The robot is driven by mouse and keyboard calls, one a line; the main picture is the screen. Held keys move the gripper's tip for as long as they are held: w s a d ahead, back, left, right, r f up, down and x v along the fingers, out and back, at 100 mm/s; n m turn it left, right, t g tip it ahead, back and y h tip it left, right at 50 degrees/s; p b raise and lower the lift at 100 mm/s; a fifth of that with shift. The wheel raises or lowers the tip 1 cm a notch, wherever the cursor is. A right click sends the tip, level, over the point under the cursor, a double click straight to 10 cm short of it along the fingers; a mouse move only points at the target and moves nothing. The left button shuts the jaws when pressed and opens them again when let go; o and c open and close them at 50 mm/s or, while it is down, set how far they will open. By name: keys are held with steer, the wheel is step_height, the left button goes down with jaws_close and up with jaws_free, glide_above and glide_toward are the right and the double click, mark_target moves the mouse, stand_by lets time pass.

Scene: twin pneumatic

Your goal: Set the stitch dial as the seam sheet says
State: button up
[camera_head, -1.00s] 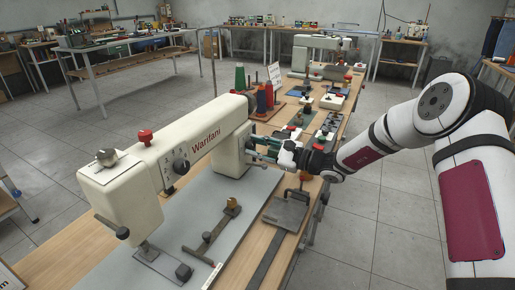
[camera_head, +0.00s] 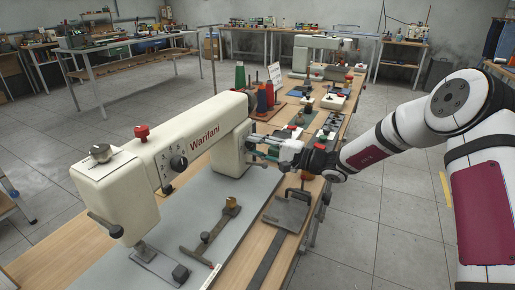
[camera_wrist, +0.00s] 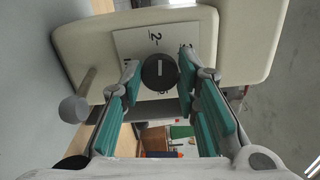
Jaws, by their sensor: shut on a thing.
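In the wrist view, a round black dial (camera_wrist: 159,71) with a white line sits on a pale plate (camera_wrist: 132,43) with printed marks. A "2" with a dash reads beside the dial; other marks are partly covered by the fingers. My gripper (camera_wrist: 163,83), with teal finger pads, is shut on the dial, one finger on each side. In the head view, my gripper (camera_head: 263,148) is at the end face of the cream sewing machine (camera_head: 205,139) marked "Warifani", and the dial is hidden there. A white sheet (camera_head: 275,75) stands behind the machine; its print is too small to read.
Thread cones (camera_head: 264,96) stand just behind the machine. A black side knob (camera_head: 178,163), a red top knob (camera_head: 142,132) and a metal top knob (camera_head: 101,153) are on the machine. A dark clamped plate (camera_head: 287,212) lies near the bench edge. Floor is clear at right.

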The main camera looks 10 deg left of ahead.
steer(key=shift+n, duration=0.6)
steer(key=shift+f, duration=0.1)
steer(key=o, duration=1.2)
steer(key=shift+c, duration=0.2)
steer(key=v, duration=1.2)
